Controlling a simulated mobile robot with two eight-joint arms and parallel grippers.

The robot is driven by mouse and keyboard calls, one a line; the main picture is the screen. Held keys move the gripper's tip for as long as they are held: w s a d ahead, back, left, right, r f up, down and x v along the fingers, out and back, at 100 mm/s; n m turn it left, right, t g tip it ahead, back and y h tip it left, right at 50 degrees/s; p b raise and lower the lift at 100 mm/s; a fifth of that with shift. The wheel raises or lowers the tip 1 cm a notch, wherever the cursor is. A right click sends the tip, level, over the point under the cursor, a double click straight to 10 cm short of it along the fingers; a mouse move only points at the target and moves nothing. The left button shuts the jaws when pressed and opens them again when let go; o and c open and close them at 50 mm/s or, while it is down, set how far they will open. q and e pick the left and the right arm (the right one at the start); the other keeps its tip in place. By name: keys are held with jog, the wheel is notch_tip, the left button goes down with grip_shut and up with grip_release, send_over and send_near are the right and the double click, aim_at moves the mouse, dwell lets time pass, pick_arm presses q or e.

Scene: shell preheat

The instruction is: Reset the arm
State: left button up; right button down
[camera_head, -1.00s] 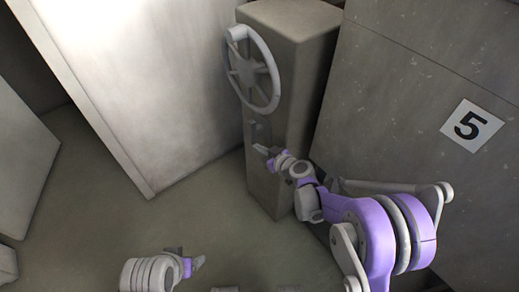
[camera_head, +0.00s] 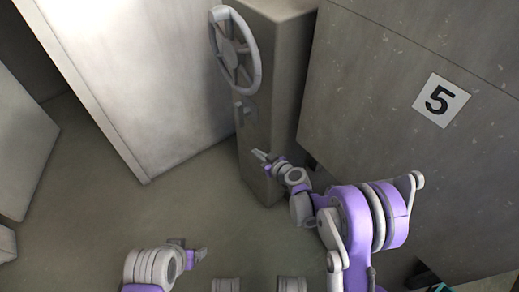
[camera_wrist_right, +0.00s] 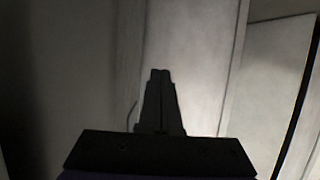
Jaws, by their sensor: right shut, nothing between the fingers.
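My right arm (camera_head: 350,225), purple and white, reaches in from the lower right of the head view. Its right gripper (camera_head: 260,157) is in front of the lower part of a grey pillar, below a small lever. I cannot tell whether it touches the pillar. In the right wrist view the two dark fingers (camera_wrist_right: 160,75) are together with nothing between them. My left gripper (camera_head: 200,254) is low in the head view, over the floor; whether its fingers are open is too small to tell.
The grey pillar (camera_head: 275,95) carries a spoked handwheel (camera_head: 236,50) and the small lever (camera_head: 241,110). A pale panel (camera_head: 140,85) stands to its left. A dark wall with a number 5 sign (camera_head: 440,100) is at right. Bare floor (camera_head: 185,205) lies between.

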pick_arm(q)
jog(key=shift+s+d, duration=0.25)
pick_arm(e)
jog(key=shift+s+d+f, duration=0.2)
jog(key=shift+s+f, duration=0.1)
jog(key=shift+f, duration=0.1)
jog(key=s+d+r+m+g+h, duration=0.1)
jog(key=s+d+r+g, duration=0.15)
jog(key=s+r, duration=0.4)
jog(key=s+d+r+m+g+h, duration=0.15)
jog(key=s+d+r, duration=0.25)
jog(key=s, duration=0.5)
jog(key=s+d+m+g+h, duration=0.1)
jog(key=s+d+m+h, duration=0.15)
jog(key=s+d, duration=0.6)
jog(key=s+d+m+g+h, duration=0.2)
jog(key=s+d+h, duration=0.1)
jog(key=s, duration=1)
pick_arm(q)
notch_tip(320, 180, up, 29)
jog(key=t+p, duration=0.1)
jog(key=p, duration=2.5)
jog(key=shift+w, duration=0.3)
pick_arm(e)
notch_tip(320, 180, up, 29)
jog(key=t, duration=0.1)
jog(key=shift+w, duration=0.45)
